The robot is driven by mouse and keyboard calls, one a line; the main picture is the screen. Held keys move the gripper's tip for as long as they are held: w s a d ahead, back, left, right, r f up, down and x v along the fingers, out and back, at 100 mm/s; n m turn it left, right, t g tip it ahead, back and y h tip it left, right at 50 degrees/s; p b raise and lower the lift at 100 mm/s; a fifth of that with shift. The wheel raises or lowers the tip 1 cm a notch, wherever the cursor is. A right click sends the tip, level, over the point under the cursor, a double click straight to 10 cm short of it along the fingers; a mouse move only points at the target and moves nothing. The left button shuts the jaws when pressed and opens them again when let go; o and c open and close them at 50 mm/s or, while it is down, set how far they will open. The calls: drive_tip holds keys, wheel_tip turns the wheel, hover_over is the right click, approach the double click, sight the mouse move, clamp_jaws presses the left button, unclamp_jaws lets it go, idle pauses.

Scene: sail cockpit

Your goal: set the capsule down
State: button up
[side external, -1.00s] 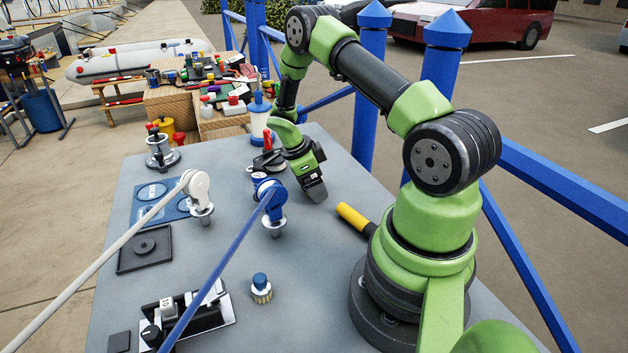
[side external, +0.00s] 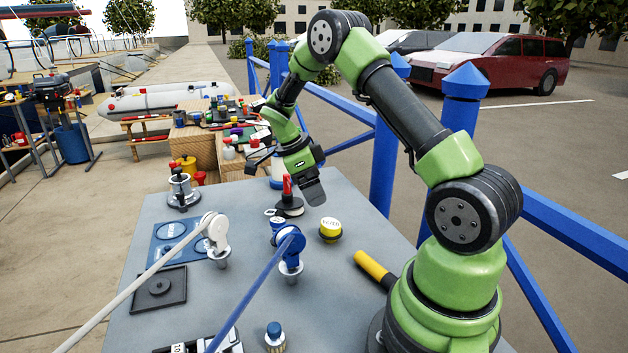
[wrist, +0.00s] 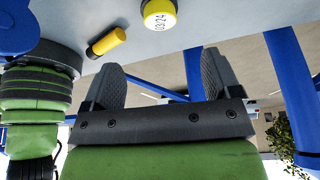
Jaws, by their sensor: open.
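My gripper (side external: 314,188) is raised above the table, up and slightly left of the capsule in the side view. In the wrist view my gripper (wrist: 162,82) has its two grey fingers wide apart with nothing between them, clear of the capsule.
A yellow and black cylinder (side external: 370,266) lies right of the capsule. A red-topped black piece (side external: 288,200) stands behind it. A blue fitting with its blue bar (side external: 291,247) and a white one (side external: 215,233) stand to the left. Blue railing (side external: 384,170) borders the table's right side.

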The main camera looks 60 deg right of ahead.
drive_tip(key=s+a+r+n+t+y, duration=0.1)
drive_tip(key=s+a+r+n+t, duration=0.15)
drive_tip(key=a+r+n, duration=0.45)
drive_tip(key=s+a+r+n+t, duration=0.1)
drive_tip(key=a+r+n+t, duration=0.2)
drive_tip(key=a+r+n, duration=0.4)
drive_tip(key=s+a+r+n+t+y, duration=0.3)
drive_tip(key=s+a+r+n+t, duration=0.2)
drive_tip(key=s+a+n, duration=0.3)
drive_tip(key=s+n, duration=0.2)
drive_tip(key=n, duration=0.1)
